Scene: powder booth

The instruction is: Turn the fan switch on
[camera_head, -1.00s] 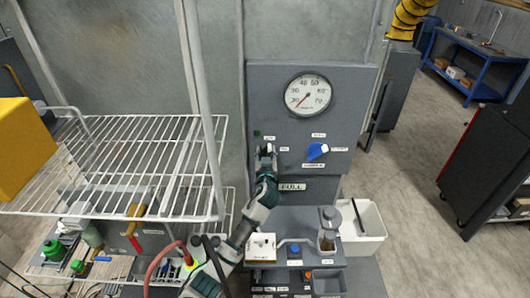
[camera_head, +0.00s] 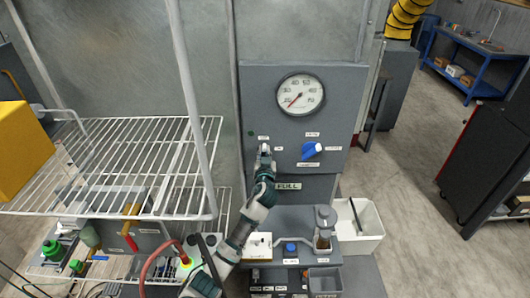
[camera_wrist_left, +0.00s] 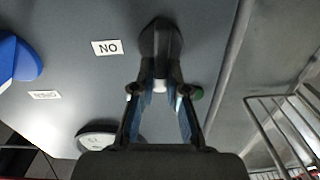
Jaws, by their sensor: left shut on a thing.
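The fan switch (camera_wrist_left: 160,45) is a dark rounded lever on the grey control panel (camera_head: 345,110). In the left wrist view it stands between the fingertips of my left gripper (camera_wrist_left: 160,88), which is shut on it. That view is upside down, and a small white label (camera_wrist_left: 107,47) beside the switch reads ON when turned round. In the head view my left gripper (camera_head: 264,152) reaches up to the panel and mostly hides the switch. I cannot tell the switch's exact setting. My right gripper is not in view.
A blue knob (camera_head: 311,151) sits right of my gripper, below a round gauge (camera_head: 301,94). A wire rack (camera_head: 110,165) stands close on the left. Open floor lies further right.

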